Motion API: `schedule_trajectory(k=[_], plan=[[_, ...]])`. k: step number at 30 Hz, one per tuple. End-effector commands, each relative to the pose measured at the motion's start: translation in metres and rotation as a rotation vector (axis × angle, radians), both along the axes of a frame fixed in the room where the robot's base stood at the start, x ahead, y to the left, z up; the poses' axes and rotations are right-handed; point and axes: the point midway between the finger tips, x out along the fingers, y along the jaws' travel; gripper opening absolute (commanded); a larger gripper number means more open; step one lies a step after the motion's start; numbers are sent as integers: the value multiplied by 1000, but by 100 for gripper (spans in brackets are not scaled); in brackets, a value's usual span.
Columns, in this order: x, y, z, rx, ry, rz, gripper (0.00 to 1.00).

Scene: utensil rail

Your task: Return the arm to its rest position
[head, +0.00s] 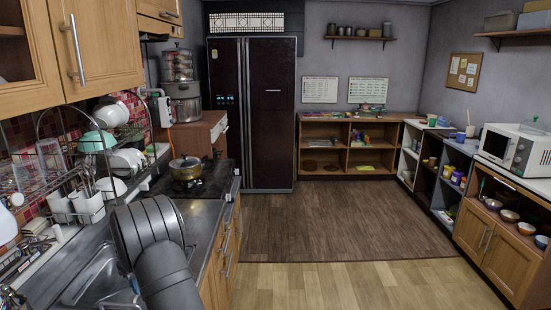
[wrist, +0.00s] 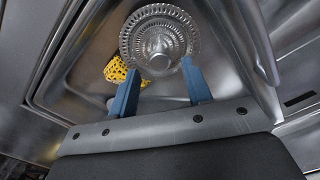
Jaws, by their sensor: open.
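My gripper (wrist: 160,70) shows in the wrist view with its two blue fingers apart and nothing between them. It points down over the steel sink (wrist: 85,75). A round, ribbed, shiny piece (wrist: 158,38), perhaps the drain strainer or a glass dish, lies in the sink beyond the fingertips. A yellow holed object (wrist: 118,70) lies beside the left finger, partly hidden by it. In the head view my dark grey arm reaches over the counter at the lower left. The gripper itself is hidden there.
A wire dish rack (head: 75,165) with cups, bowls and utensils stands along the left wall, close to my arm. A pot (head: 186,168) sits on the stove (head: 205,186) beyond. Wooden wall cabinets (head: 100,45) hang above left. The floor (head: 340,225) is clear.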

Motion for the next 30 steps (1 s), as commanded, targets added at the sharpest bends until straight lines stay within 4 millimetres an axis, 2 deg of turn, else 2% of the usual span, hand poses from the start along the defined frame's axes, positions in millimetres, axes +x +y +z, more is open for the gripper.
schedule_trajectory(k=[4,8,26,30], plan=[[0,0,-11,-2,2,0,45],[-1,0,-31,-2,3,0,45],[0,0,89,2,-3,0,45],[-1,-1,56,-4,4,0,45]])
